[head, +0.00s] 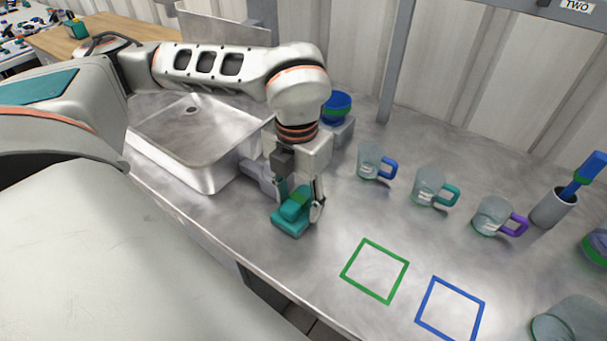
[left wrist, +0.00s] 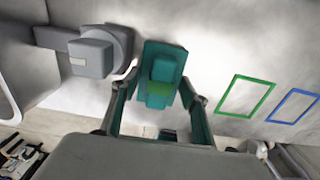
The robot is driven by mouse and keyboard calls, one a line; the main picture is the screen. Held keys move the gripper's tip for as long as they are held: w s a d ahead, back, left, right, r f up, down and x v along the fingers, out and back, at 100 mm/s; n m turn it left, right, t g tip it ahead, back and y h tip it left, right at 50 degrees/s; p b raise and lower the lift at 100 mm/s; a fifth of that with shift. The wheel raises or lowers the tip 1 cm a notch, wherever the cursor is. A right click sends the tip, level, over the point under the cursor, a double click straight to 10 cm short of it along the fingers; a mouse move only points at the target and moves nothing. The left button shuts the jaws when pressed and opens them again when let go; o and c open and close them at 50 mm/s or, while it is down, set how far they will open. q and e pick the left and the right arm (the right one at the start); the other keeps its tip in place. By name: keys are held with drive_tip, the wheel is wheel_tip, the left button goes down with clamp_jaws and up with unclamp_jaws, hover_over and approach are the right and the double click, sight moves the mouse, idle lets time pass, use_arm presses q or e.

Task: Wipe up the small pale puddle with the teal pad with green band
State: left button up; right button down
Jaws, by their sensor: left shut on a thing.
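The teal pad with green band (head: 291,217) is at the counter's near side, just right of the sink. My left gripper (head: 299,205) points down and is shut on the raised grip of the pad, one finger on each side. In the left wrist view the pad (left wrist: 172,53) sits between the fingers (left wrist: 160,90), its green band facing the camera. Its underside looks at or very near the counter; I cannot tell if it touches. I cannot make out the small pale puddle among the counter's bright reflections. My right gripper is not in view.
A steel sink (head: 165,160) lies left of the pad. A grey fixture (left wrist: 95,52) stands close beside it. Several glass mugs, one with a blue handle (head: 370,163), stand behind to the right. Green (head: 375,271) and blue (head: 450,309) outlined squares mark bare counter at right.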

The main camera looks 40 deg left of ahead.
use_arm(q)
drive_tip(key=shift+a, duration=0.4)
drive_tip(key=shift+a+r, duration=0.1)
drive_tip(key=shift+a, duration=0.45)
drive_tip(key=shift+r, duration=0.15)
drive_tip(key=shift+w+d, duration=0.1)
drive_tip(key=shift+d, duration=0.85)
drive_tip(key=shift+d+f, duration=0.15)
drive_tip(key=shift+d, duration=0.85)
drive_tip(key=shift+d+f, duration=0.1)
drive_tip(key=shift+d, duration=0.85)
drive_tip(key=shift+d+f+b, duration=0.15)
drive_tip(key=shift+d+b, duration=0.05)
drive_tip(key=shift+d, duration=0.65)
drive_tip(key=shift+d+f+b, duration=0.1)
drive_tip(key=shift+d+b, duration=0.05)
drive_tip(key=shift+d, duration=0.65)
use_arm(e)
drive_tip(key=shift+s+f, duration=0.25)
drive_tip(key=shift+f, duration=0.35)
use_arm(q)
drive_tip(key=shift+r, duration=0.1)
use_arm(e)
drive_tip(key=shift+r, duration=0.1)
